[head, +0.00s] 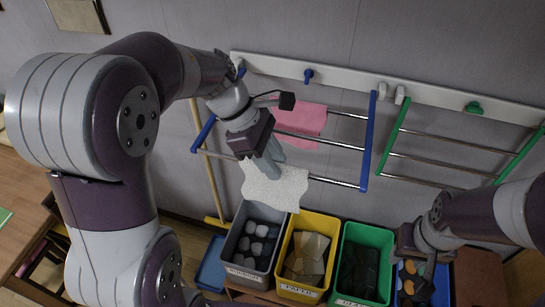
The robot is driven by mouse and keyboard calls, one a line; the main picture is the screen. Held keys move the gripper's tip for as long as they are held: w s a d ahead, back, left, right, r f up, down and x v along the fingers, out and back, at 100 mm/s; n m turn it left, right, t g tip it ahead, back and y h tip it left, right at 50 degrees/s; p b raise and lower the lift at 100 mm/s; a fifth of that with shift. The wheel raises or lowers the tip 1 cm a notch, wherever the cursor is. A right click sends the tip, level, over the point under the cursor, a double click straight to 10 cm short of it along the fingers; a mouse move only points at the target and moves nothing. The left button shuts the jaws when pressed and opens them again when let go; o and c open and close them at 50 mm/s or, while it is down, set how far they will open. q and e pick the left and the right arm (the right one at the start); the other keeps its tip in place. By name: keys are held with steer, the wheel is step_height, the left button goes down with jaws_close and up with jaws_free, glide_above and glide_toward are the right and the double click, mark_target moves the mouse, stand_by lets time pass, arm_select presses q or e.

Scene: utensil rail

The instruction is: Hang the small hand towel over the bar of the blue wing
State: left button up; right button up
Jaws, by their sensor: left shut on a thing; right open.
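My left gripper (273,166) is shut on the top of a small white hand towel (276,190). The towel spreads out below the fingers, in line with the front bar of the blue wing. The blue wing has blue side arms (368,140) and several metal bars (337,182). The towel hides part of the front bar; I cannot tell whether it lies over the bar or only in front of it. A pink cloth (302,122) hangs on a bar farther back. My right gripper (408,243) is open, at the lower right above the bins, partly hidden by its own arm.
A white wall rail (345,80) carries pegs and a green wing (395,138) at right. Below stand a grey bin (233,275), a yellow bin (299,290), a green bin (358,302) and a blue bin (440,290). A broom handle (212,185) leans at left.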

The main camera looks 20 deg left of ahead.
arm_select(q)
steer(key=o, duration=1)
steer(key=shift+r, duration=0.1)
